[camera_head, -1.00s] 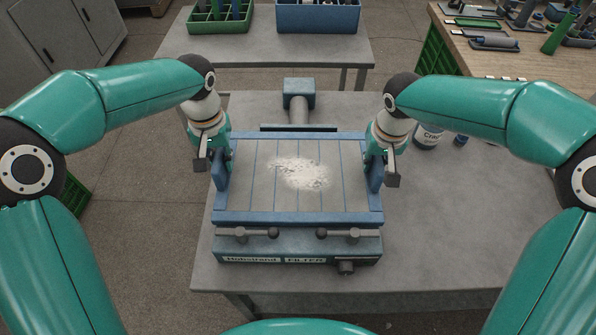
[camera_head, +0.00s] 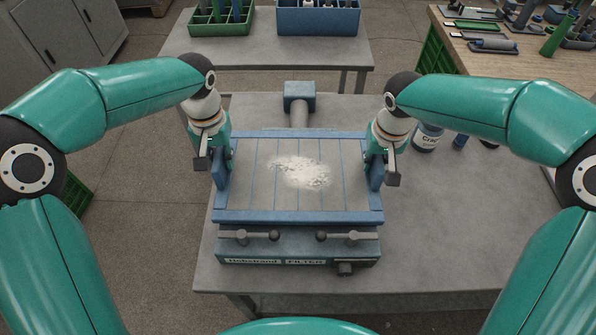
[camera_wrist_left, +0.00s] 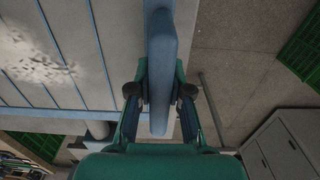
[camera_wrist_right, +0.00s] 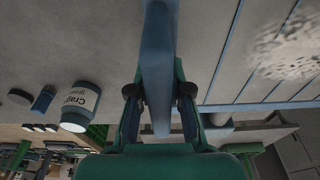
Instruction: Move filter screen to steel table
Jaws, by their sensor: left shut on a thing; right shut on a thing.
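The filter screen is a grey panel with a blue frame (camera_head: 297,217), lying about level with pale debris (camera_head: 303,171) on its middle. It seems to be slightly above the filter housing (camera_head: 297,243); the exact gap is hard to judge. My left gripper (camera_head: 207,163) is shut on the screen's left upright blue handle, clear in the left wrist view (camera_wrist_left: 161,70). My right gripper (camera_head: 388,170) is shut on the right handle, clear in the right wrist view (camera_wrist_right: 157,70). A grey, steel-looking table (camera_head: 460,235) is under the housing; another (camera_head: 190,42) stands behind.
A labelled jar (camera_head: 427,138) and small blue-capped items stand right of my right gripper. A green bin (camera_head: 222,22) and a blue bin (camera_head: 318,18) occupy the back table. A wooden bench (camera_head: 490,62) holds tools.

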